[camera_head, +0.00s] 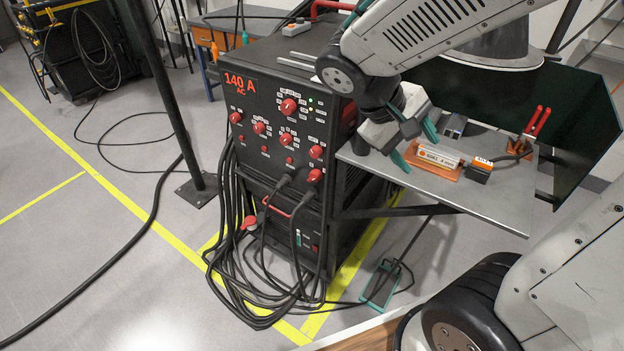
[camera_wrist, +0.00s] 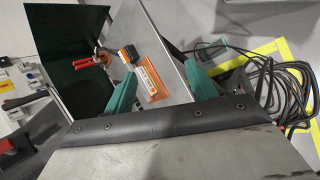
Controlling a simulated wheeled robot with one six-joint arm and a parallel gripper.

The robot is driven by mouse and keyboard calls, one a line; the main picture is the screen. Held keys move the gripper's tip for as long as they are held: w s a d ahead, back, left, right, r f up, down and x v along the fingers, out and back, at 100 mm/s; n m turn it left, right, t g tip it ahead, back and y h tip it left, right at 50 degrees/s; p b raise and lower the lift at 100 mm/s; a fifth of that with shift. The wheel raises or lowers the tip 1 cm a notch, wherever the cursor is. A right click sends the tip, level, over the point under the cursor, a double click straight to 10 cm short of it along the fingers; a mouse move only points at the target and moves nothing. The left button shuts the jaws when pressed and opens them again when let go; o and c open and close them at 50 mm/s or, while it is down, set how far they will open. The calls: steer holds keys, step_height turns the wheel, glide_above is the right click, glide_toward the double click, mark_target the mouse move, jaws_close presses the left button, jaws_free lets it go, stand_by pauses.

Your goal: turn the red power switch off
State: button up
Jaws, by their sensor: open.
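The black power unit (camera_head: 262,75) stands left of centre in the head view, with a red "140 A AC" readout at its top left. Its front carries several red knobs, including a large upper one (camera_head: 288,105) and a lower right one (camera_head: 314,175). A small red part (camera_head: 315,248) shows on the lower front. I cannot tell which red control is the power switch or how it is set. My gripper (camera_head: 416,146) is open and empty, right of the front panel, over the side table. Its teal fingers stand apart in the wrist view (camera_wrist: 163,74). No red knob is clear there.
The grey side table (camera_head: 490,200) carries an orange jig (camera_head: 432,171), an orange-and-black block (camera_head: 478,170) and red-handled pliers (camera_head: 537,122). A dark green screen (camera_head: 580,110) stands behind. Black cables (camera_head: 235,275) hang before the unit. A black post (camera_head: 165,90) stands left.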

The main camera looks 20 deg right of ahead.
steer(key=w+f+n+t+h, duration=0.25)
steer(key=w+f+h, duration=0.25)
steer(key=w, duration=0.4)
steer(key=n+t+y, duration=0.2)
steer(key=n+t, duration=0.9)
steer(key=n, duration=0.1)
glide_toward(313, 180)
steer(key=x, duration=0.9)
steer(key=shift+w+d, duration=0.25)
steer(key=shift+w, duration=0.05)
steer(key=c, duration=1)
